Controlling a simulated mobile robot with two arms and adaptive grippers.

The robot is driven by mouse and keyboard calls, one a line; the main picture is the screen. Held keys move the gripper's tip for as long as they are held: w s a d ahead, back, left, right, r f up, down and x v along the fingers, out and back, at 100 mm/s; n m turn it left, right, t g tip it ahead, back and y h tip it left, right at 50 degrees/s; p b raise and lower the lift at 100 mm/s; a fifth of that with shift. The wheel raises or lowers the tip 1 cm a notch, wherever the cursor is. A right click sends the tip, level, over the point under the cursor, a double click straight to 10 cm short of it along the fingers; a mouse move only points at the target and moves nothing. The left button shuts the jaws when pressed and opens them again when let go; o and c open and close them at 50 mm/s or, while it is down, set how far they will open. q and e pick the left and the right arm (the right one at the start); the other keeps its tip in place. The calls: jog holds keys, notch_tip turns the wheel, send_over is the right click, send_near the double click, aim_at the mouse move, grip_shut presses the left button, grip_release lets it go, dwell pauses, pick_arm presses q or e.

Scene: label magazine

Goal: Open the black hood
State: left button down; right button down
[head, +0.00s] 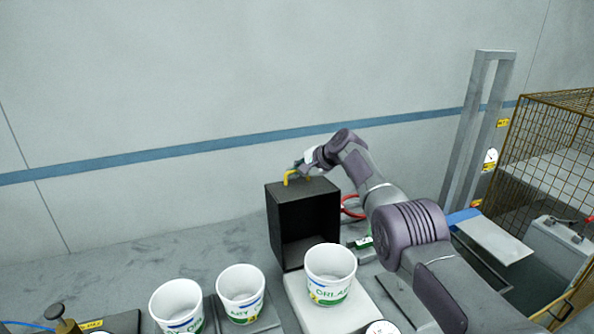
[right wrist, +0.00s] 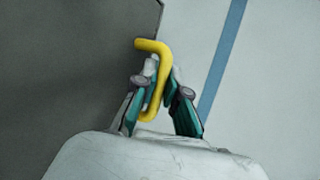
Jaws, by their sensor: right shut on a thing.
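The black hood (head: 291,225) is a box with an open front, standing at the back of the table near the wall. A yellow handle (head: 290,175) sits on its top. My right gripper (head: 308,165) is at the hood's top, and its fingers are shut on the yellow handle. In the right wrist view the bent yellow handle (right wrist: 163,75) passes between the teal-padded fingers of the gripper (right wrist: 160,85), beside the dark hood top (right wrist: 70,60). My left gripper is not in view.
White printed cups (head: 331,275), (head: 240,295) and (head: 177,308) stand in front of the hood. A red-handled tool (head: 352,207) lies right of it. A grey frame (head: 474,140) and wire cage (head: 550,150) stand at the right. The table left of the hood is clear.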

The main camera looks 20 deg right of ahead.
jog(key=shift+r, duration=0.15)
jog(key=c, duration=1.2)
grip_release()
jog(key=shift+s, duration=0.1)
jog(key=shift+d, duration=0.1)
jog(key=shift+s+d+r, duration=0.1)
jog(key=shift+s+r, duration=0.05)
jog(key=v, duration=1.1)
jog(key=shift+s+r, duration=0.1)
jog(key=shift+s, duration=0.1)
